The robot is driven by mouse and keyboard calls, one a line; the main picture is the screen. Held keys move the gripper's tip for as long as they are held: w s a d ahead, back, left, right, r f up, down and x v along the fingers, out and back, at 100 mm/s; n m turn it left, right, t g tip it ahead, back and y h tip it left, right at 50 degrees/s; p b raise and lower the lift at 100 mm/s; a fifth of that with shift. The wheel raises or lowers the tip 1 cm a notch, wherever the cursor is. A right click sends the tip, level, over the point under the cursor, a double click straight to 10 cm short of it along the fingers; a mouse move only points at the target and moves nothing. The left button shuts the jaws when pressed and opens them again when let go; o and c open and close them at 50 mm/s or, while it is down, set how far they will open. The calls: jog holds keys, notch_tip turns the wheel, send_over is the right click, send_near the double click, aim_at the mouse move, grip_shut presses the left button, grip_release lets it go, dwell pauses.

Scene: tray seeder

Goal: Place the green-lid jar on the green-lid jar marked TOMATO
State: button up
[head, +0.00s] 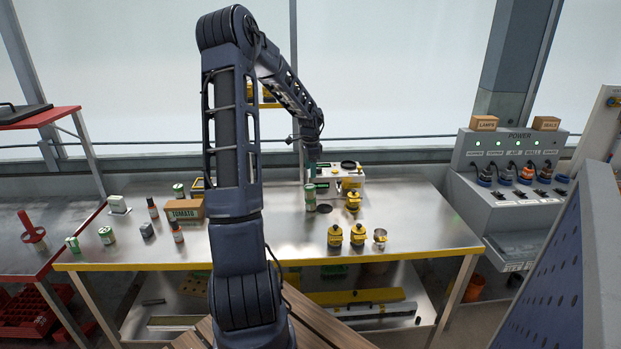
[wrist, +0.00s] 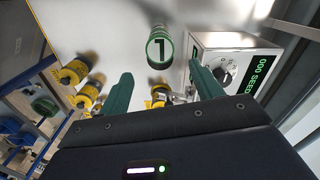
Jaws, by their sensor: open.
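My gripper (head: 312,171) hangs over the middle of the bench, its two green fingers apart and empty. Just below it stands a tall green and white column (head: 310,197), which looks like one green-lid jar on another. In the wrist view a green-lid jar (wrist: 160,47) shows past the gap between the fingertips (wrist: 160,71), clear of both. Other green-lid jars stand at the back left (head: 178,190), at the front left (head: 106,236) and at the left edge (head: 72,244). I cannot read which jar is marked TOMATO. A cardboard box (head: 185,210) bears that word.
A white seeder (head: 349,180) stands close behind and right of the column; it also shows in the wrist view (wrist: 235,65). The bench's right side is clear.

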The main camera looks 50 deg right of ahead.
jog(key=shift+r, duration=0.65)
jog(key=w+a+r+n+t, duration=0.1)
jog(key=w+a+r+n, duration=0.3)
jog(key=a, duration=0.7)
jog(key=w+a+r+n+t, duration=0.1)
jog(key=a+r+n, duration=0.4)
jog(key=a, duration=0.6)
jog(key=w+a+r+n+t, duration=0.1)
jog(key=w+a+r+n, duration=0.2)
jog(key=a+r, duration=0.5)
jog(key=s+a+n, duration=0.4)
jog(key=s+a, duration=0.1)
jog(key=a, duration=0.4)
jog(key=s+a+r+n+t, duration=0.1)
jog(key=s+a+n, duration=0.3)
jog(key=a, duration=0.5)
jog(key=s+a+n, duration=0.4)
jog(key=s+a, duration=0.2)
jog(key=a, duration=0.2)
jog(key=shift+s+a+r+n+t, duration=0.2)
jog(key=shift+s+a+n+t, duration=0.1)
jog(key=shift+a+n, duration=0.1)
